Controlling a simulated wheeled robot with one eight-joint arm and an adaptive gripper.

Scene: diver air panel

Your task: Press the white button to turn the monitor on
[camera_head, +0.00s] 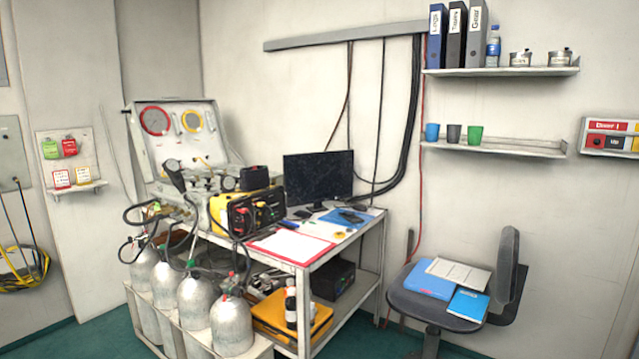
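The monitor (318,177) stands on the white bench, right of the open air panel case. Its screen is dark. I cannot make out a white button on it at this size. My gripper is not in view.
The bench (345,243) holds the panel case (172,140), a yellow-black unit (252,212), papers (290,246) and small items. Several gas cylinders (232,324) stand before it at the left. A chair (437,307) with folders stands right of it. Green floor shows in front.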

